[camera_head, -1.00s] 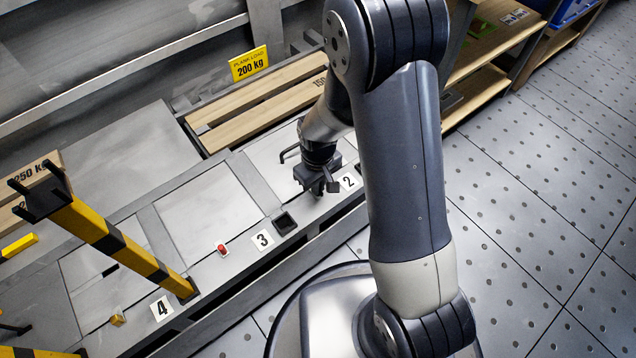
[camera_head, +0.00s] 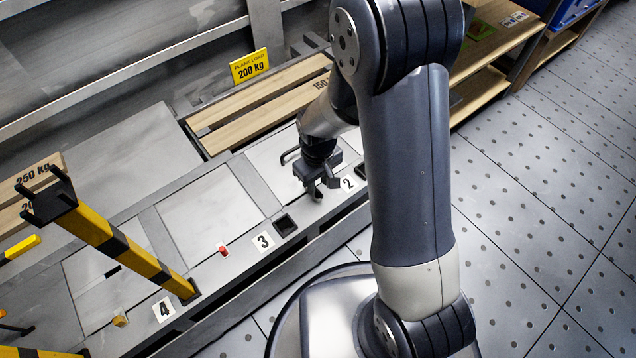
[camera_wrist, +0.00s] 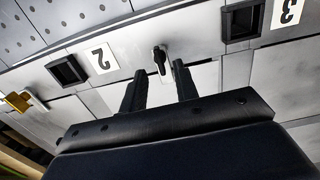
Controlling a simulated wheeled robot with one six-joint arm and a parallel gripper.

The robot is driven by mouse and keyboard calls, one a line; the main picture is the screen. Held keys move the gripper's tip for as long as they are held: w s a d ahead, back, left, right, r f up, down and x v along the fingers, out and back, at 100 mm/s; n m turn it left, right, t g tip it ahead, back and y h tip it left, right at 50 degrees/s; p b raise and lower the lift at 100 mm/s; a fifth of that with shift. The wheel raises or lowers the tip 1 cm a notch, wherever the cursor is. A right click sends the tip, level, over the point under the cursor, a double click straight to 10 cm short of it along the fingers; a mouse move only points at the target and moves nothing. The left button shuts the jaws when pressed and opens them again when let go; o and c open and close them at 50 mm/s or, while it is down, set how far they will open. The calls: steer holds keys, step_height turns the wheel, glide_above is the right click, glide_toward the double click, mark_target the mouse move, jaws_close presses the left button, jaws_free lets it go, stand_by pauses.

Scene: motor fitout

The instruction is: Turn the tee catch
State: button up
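The tee catch (camera_wrist: 160,58) shows in the wrist view as a small dark piece on a pale upright plate, between the labels 2 and 3. My gripper (camera_wrist: 159,69) is open, with one dark finger on either side of the catch's line. The fingertips appear just short of the catch, and I cannot tell whether they touch it. In the head view my gripper (camera_head: 318,191) is over the panel front near label 2, and the catch cannot be made out there.
Label 2 (camera_wrist: 99,58) and a dark square recess (camera_wrist: 67,70) are beside the catch. A brass-coloured catch (camera_wrist: 18,101) is farther left.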

mark_target(318, 190)
step_height(318, 190, up, 8)
steer(key=p, duration=0.2)
step_height(318, 190, down, 11)
steer(key=b, duration=0.3)
steer(key=shift+f+b, duration=0.1)
steer(key=shift+b, duration=0.3)
steer(key=shift+r, duration=0.2)
